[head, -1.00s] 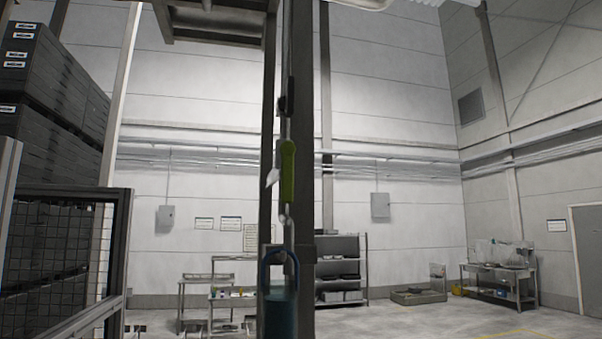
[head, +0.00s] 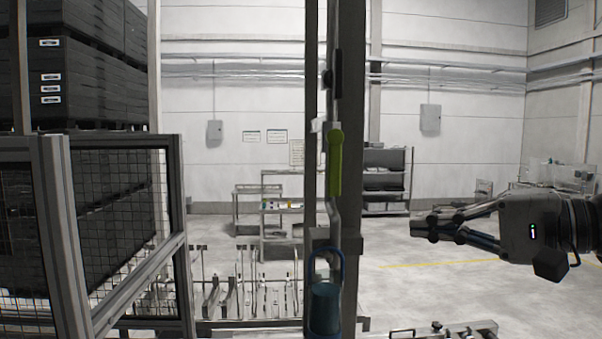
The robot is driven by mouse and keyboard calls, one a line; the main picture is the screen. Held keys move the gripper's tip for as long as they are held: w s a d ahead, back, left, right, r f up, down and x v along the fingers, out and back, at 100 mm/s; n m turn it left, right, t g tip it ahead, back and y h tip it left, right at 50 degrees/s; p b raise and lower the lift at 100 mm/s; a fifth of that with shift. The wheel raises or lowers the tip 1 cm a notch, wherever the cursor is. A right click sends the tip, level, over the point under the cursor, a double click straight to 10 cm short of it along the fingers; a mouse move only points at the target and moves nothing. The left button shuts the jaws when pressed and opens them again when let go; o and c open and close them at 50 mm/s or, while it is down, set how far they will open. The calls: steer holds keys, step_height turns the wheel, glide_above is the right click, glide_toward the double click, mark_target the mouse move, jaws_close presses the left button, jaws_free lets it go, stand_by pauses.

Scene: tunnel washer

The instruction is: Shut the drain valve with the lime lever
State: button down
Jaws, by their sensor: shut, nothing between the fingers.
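The lime lever (head: 335,163) of the drain valve is in the head view, a little right of the middle. It stands near upright along a thin vertical pipe (head: 333,222) on a dark post. A white tag (head: 317,125) hangs by its upper end. My gripper (head: 418,228) comes in from the right edge, pointing left. It is shut and empty, to the right of the lever and lower than it, and apart from it. The valve body behind the lever is too small to make out.
A blue-green container (head: 325,308) with a blue handle hangs below the lever at the post. A mesh guard fence (head: 110,220) stands at left, before dark stacked crates (head: 95,80). Low metal frames (head: 250,290) lie behind the post. Floor between post and gripper looks clear.

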mark_target(335, 165)
steer(key=d+r+t, duration=0.2)
steer(key=d+r, duration=0.1)
steer(key=r, duration=0.3)
steer(key=s+a+p+x, duration=0.2)
steer(key=x, duration=1)
steer(key=shift+a+m+y, duration=0.3)
steer(key=shift+m, duration=0.1)
steer(key=shift+w, duration=0.2)
